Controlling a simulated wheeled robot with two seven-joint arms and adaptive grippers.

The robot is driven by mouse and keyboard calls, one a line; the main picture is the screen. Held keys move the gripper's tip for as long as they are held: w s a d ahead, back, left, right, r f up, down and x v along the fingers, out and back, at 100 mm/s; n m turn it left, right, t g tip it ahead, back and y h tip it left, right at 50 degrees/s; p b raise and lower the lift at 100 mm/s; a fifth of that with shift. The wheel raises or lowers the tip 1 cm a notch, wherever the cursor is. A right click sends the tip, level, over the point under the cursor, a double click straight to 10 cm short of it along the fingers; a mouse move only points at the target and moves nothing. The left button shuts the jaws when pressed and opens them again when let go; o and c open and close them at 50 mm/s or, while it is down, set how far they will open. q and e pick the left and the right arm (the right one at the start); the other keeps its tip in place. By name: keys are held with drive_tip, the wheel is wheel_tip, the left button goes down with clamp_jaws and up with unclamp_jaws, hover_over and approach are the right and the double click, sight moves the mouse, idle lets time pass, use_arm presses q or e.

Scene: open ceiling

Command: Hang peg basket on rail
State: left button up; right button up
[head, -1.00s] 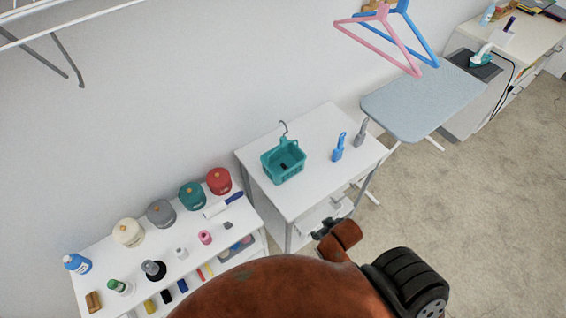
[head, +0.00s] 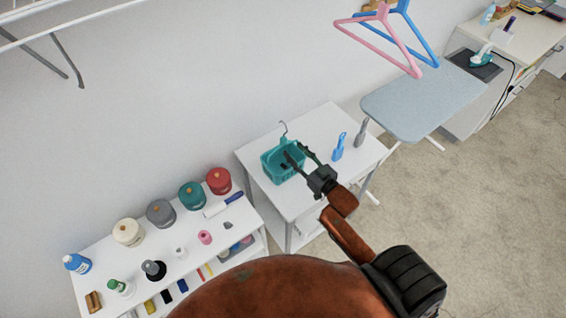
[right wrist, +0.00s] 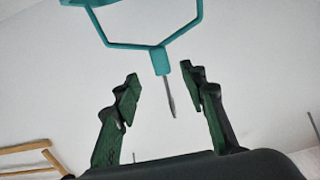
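The teal peg basket (head: 270,168) sits on the white table (head: 325,118), with its thin metal hook (head: 283,128) upright above it. My right gripper (head: 295,153) is open in front of the basket and hides part of it. In the right wrist view, the basket's teal handle (right wrist: 160,52) and metal hook stem show just beyond and between the two open fingers (right wrist: 160,84); I see no contact. A white wire rack with rails (head: 70,22) is at the upper left. My left gripper is out of view.
A blue brush (head: 338,147) and a grey one (head: 361,132) stand right of the basket. A low shelf (head: 135,275) with several jars and bottles is at lower left. Pink (head: 380,35) and blue hangers hang above an ironing board (head: 425,100).

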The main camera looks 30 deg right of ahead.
sight(285, 141)
drive_tip(key=shift+w+r, duration=0.25)
drive_tip(key=shift+w, duration=0.15)
drive_tip(key=w, duration=0.4)
drive_tip(key=w+a, duration=0.1)
drive_tip(key=w, duration=0.2)
drive_tip(key=shift+p, duration=0.3)
drive_tip(key=shift+c, duration=0.6)
clamp_jaws()
drive_tip(key=shift+r, duration=0.1)
